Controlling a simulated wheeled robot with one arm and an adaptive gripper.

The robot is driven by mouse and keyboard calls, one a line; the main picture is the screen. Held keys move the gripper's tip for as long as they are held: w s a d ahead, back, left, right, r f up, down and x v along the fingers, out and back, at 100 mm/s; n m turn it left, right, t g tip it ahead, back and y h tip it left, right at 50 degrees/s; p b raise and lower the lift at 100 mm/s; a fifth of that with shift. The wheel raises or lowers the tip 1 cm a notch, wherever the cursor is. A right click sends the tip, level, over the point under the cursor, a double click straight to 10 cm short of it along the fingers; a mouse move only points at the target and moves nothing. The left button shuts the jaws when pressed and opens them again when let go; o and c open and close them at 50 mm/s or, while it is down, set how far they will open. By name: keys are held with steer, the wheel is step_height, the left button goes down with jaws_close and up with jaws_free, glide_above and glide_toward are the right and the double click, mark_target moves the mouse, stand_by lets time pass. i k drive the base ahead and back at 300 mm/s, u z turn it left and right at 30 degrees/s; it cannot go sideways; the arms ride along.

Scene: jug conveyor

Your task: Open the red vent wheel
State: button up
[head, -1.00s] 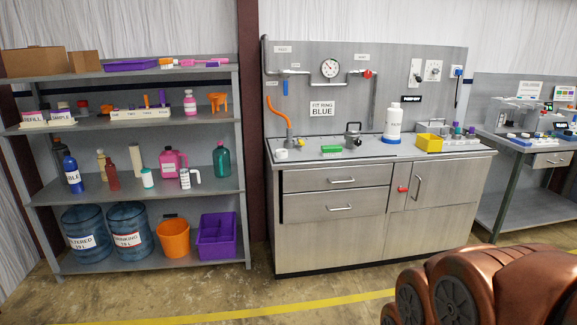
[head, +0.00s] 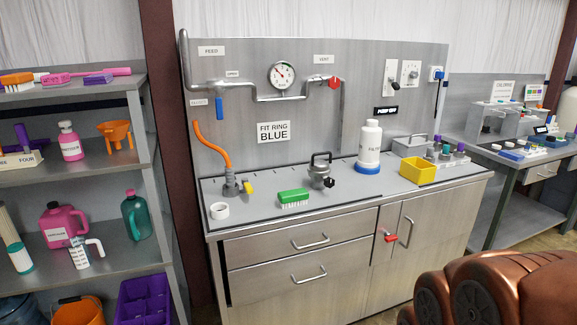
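The red vent wheel (head: 333,82) sits on the grey pipe at the upper middle of the panel, below a "VENT" label (head: 323,59). It is small in the head view, and I cannot tell its turn position. A round gauge (head: 283,75) is to its left on the same pipework (head: 262,97). My gripper is not in view. A copper-coloured part of my own arm shows at the lower right, well in front of the bench and apart from the wheel.
The steel bench (head: 340,202) carries a green brush (head: 293,197), a metal pot (head: 320,172), a white bottle (head: 369,146) and a yellow bin (head: 418,170). A red handle (head: 390,236) is on its cupboard. A loaded shelf (head: 95,168) stands left. A side table (head: 505,160) stands right.

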mark_target(334, 82)
steer(key=u, duration=0.25)
steer(key=i, duration=1.75)
steer(key=u, duration=0.35)
